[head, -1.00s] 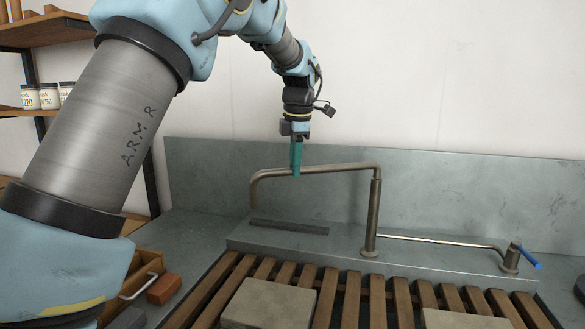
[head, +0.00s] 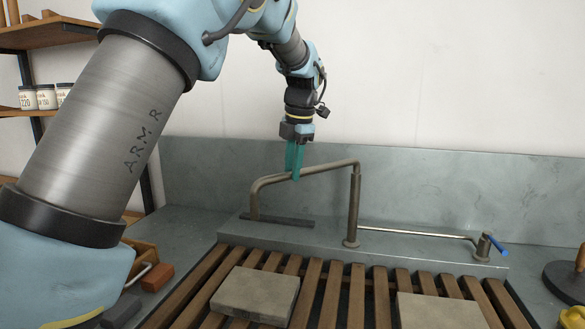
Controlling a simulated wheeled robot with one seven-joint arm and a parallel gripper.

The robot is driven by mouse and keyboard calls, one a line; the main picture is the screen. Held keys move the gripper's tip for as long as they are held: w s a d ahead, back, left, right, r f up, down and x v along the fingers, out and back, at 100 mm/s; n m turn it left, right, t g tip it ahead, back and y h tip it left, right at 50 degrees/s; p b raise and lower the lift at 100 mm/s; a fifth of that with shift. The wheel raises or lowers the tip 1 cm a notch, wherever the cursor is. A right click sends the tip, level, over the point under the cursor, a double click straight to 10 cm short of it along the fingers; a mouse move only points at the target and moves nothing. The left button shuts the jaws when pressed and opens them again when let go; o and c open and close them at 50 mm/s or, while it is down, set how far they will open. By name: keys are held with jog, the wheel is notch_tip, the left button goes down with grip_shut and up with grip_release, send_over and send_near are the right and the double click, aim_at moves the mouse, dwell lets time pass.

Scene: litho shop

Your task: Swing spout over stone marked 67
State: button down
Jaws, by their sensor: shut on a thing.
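A metal swing spout (head: 318,169) rises from an upright post (head: 353,210) on the ledge behind the slats. Its horizontal arm reaches left and its tip bends down above the ledge. My gripper (head: 294,174) has teal fingers and is shut on the spout's arm, left of the middle. Two grey stones lie on the wooden slats: a left stone (head: 256,294) and a right stone (head: 440,312), the latter cut off by the bottom edge. No number can be read on either stone. The spout tip is behind and left of the stones, over neither.
A valve with a blue handle (head: 497,244) stands right of the post, joined by a pipe (head: 415,233). A dark bar (head: 277,220) lies on the ledge. A reddish block (head: 158,277) sits at left. A dark round-based object (head: 567,280) is at the right edge.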

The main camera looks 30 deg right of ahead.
jog(key=c, duration=0.7)
grip_release()
jog(key=shift+r, duration=0.1)
jog(key=r, duration=0.3)
jog(key=s+r+b, duration=0.1)
jog(key=r, duration=0.3)
jog(key=s+r, duration=0.1)
jog(key=r, duration=0.2)
jog(key=shift+d+r+b, duration=0.15)
jog(key=shift+r+b, duration=0.1)
jog(key=shift+b, duration=0.15)
jog(key=w+a+f+m, duration=0.3)
jog(key=a+f+m, duration=0.3)
jog(key=a, duration=0.6)
jog(key=w+a+f+m, duration=0.35)
jog(key=a+f, duration=0.55)
jog(key=a, duration=0.3)
jog(key=s+a+f+m, duration=0.3)
jog(key=s+a+f, duration=0.1)
jog(key=a, duration=0.2)
jog(key=s+a+f+m, duration=0.4)
jog(key=s+a, duration=0.1)
jog(key=a, duration=0.1)
jog(key=s+a+f+m, duration=0.3)
jog(key=s+a+m, duration=0.1)
jog(key=s+a, duration=0.1)
jog(key=shift+s+a+f+g, duration=0.2)
jog(key=shift+a+f+g, duration=0.1)
jog(key=shift+a+f, duration=0.15)
